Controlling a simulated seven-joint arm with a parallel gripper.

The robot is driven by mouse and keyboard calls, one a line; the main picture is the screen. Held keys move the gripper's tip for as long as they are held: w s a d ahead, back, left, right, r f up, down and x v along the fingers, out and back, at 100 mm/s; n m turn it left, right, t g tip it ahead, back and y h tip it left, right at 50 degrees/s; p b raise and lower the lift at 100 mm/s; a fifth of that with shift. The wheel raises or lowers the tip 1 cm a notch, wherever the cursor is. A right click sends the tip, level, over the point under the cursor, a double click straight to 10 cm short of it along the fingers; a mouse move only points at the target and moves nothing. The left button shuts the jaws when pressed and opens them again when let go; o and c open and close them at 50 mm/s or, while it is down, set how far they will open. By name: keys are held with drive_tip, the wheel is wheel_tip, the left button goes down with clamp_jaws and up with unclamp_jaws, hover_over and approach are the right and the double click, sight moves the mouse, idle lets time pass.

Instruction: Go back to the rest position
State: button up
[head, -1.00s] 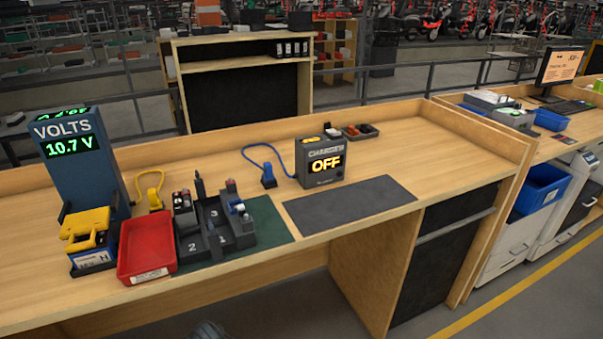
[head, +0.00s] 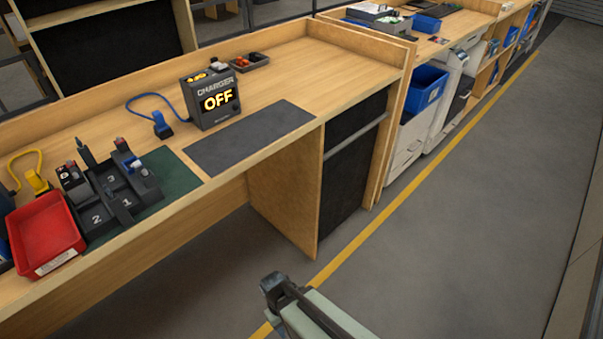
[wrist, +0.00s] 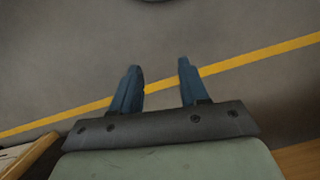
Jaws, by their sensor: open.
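My gripper (wrist: 160,85) points down at the bare grey floor in the wrist view. Its two blue fingers are apart with nothing between them. In the head view, my arm's end (head: 300,300) shows at the bottom middle, in front of the workbench (head: 330,60) and clear of it; the fingers cannot be made out there.
The bench holds a red tray (head: 45,235), a dark numbered holder (head: 112,200), a charger (head: 212,98) reading OFF and a dark mat (head: 250,138). A blue bin (head: 424,88) stands beyond the bench's right end. The floor (head: 470,220) at right is clear.

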drive_tip(key=s+d+f+m+g+y, duration=0.1)
drive_tip(key=s+d+f+m+g, duration=0.1)
drive_tip(key=d, duration=0.8)
drive_tip(key=s+d+f+m+g, duration=0.2)
drive_tip(key=s+d+f+m, duration=0.3)
drive_tip(key=d, duration=0.6)
drive_tip(key=shift+s+d+f+y, duration=0.25)
drive_tip(key=shift+s+f+y, duration=0.15)
drive_tip(key=shift+s+f, duration=0.85)
drive_tip(key=shift+s+r, duration=0.2)
drive_tip(key=shift+r, duration=0.05)
idle(0.8)
